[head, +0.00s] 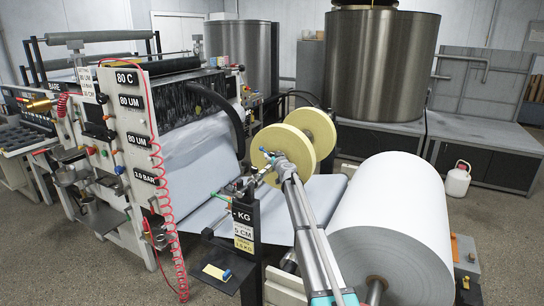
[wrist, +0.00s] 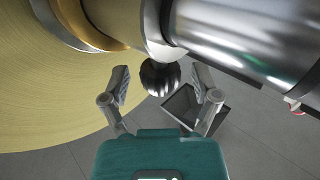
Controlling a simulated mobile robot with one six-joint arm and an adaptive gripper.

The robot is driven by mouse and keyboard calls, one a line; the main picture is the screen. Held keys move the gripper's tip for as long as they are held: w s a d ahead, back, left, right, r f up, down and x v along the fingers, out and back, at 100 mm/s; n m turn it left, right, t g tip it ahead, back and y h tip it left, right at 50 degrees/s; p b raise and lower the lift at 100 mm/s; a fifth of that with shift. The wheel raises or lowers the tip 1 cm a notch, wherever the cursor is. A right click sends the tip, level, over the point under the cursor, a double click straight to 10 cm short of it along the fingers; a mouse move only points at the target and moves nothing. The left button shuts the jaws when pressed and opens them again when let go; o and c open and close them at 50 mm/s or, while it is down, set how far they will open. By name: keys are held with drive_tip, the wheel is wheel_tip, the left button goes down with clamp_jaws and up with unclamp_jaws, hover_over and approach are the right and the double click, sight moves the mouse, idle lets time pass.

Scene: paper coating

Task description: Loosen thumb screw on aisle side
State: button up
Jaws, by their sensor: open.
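The thumb screw (wrist: 160,79) is a dark, ribbed round knob in the wrist view, below a bright metal collar on a shiny shaft (wrist: 235,42). My gripper (wrist: 160,70) is open, with one finger left and one right of the knob. Gaps show on both sides, and no finger visibly touches it. In the head view my arm reaches up to the yellow discs (head: 316,128). The knob cannot be made out there. A large yellow disc face (wrist: 45,85) fills the left of the wrist view.
A big white paper roll (head: 395,215) lies right of my arm. A dark stand with weight signs (head: 244,228) is close on the left. The coating machine (head: 140,150) stands farther left. Grey floor and a dark open box (wrist: 185,110) show below the knob.

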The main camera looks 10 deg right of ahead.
drive_tip(key=shift+w, duration=0.2)
clamp_jaws()
drive_tip(key=shift+a, duration=0.15)
